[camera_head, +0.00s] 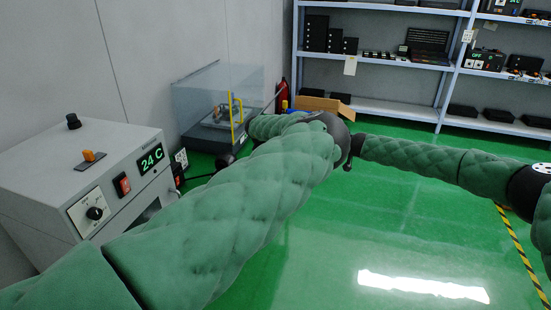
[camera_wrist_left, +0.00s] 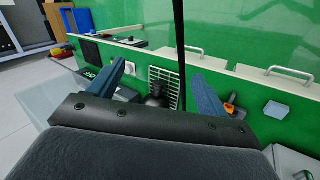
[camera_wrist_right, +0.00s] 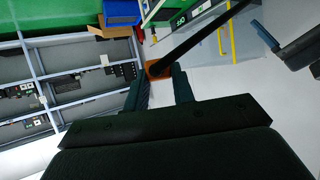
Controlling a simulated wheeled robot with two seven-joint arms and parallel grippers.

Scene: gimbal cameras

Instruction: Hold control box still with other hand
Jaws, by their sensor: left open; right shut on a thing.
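In the head view a grey cabinet (camera_head: 70,200) with a green "24 C" readout stands at the left. A small unit with a green readout (camera_wrist_left: 91,73) shows beside the left finger in the left wrist view. I cannot tell which is the control box. My left gripper (camera_wrist_left: 160,82) is open, with a black knob-like part (camera_wrist_left: 156,94) and a pale grille (camera_wrist_left: 165,78) between its fingers. My right gripper (camera_wrist_right: 160,85) is shut on a dark rod (camera_wrist_right: 205,33), by a brown block (camera_wrist_right: 159,69). My arms hide both gripper tips in the head view.
A clear enclosure (camera_head: 205,95) with a yellow bar stands by the back wall. Shelves with dark boxes (camera_head: 385,105) are at the back right. A cardboard box (camera_head: 325,105) lies near them. Green floor (camera_head: 390,235) is open at the front right.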

